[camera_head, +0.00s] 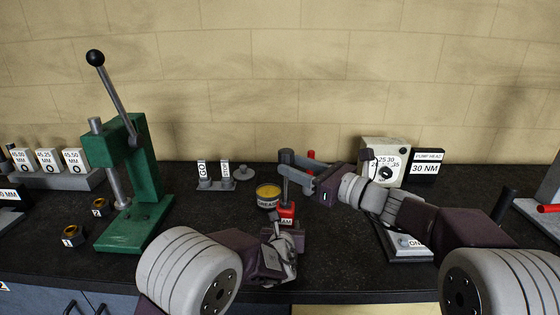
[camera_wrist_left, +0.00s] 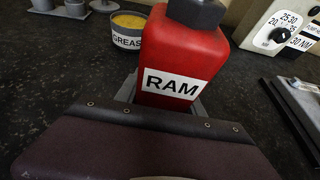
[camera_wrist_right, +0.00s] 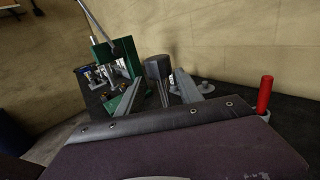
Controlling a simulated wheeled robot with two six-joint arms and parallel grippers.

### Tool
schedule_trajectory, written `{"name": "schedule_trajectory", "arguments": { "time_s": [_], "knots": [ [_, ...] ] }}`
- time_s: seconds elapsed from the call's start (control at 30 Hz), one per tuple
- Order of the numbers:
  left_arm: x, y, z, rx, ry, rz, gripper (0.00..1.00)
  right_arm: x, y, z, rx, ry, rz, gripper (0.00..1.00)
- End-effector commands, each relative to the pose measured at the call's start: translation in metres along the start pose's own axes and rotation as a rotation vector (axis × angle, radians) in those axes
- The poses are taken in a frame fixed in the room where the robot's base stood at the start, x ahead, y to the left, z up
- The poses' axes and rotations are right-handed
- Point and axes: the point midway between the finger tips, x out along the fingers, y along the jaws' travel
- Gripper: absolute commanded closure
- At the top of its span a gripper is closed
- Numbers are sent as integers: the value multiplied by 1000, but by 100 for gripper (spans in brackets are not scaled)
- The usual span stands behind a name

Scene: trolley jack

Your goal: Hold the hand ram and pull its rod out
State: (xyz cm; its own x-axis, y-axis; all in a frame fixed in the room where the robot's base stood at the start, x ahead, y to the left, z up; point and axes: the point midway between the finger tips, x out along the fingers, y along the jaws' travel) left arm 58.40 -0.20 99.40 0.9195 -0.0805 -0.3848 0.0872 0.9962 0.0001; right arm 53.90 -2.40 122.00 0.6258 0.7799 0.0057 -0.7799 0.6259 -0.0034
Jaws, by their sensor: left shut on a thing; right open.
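The hand ram is a red body with a white RAM label (camera_head: 287,211), upright near the middle of the bench. It fills the middle of the left wrist view (camera_wrist_left: 185,58). My left gripper (camera_head: 284,238) is shut on its lower part; the fingertips are largely hidden. A grey rod with a dark, thick top (camera_head: 287,157) rises from the ram. My right gripper (camera_head: 297,166) is open at the rod's upper part, coming from the right. In the right wrist view the rod's top (camera_wrist_right: 158,68) stands between the two spread fingers; I cannot tell whether either touches it.
A grease tin (camera_head: 268,195) stands just left of the ram. Farther left are small gauges (camera_head: 226,183) and a green press (camera_head: 130,200). A dial box (camera_head: 385,160) and a 30 NM block (camera_head: 427,165) stand right. A red handle (camera_wrist_right: 265,95) rises near my right gripper.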

Motion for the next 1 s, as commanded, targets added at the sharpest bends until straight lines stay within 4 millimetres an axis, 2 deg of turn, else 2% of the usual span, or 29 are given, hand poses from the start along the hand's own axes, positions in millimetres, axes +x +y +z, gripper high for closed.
{"name": "schedule_trajectory", "arguments": {
  "time_s": [0.03,0.1,0.3,0.7,0.73,0.8,1.0],
  "knots": [
    [0,0,-2,1,5,-1,100,-14,-1,0,0,-1,-6,57],
    [0,0,-2,1,4,-1,100,-30,-1,1,0,-1,-5,57],
    [0,0,-1,1,2,-1,100,-57,0,1,1,-3,-2,57],
    [0,0,1,1,-2,-1,100,-60,1,1,0,-3,1,57],
    [0,0,1,1,-2,-1,46,-60,1,1,0,-3,1,57],
    [0,0,1,0,-2,-1,29,-60,1,1,0,-3,1,57],
    [0,0,1,0,-3,-1,29,-60,0,1,0,-3,1,57]
  ]
}}
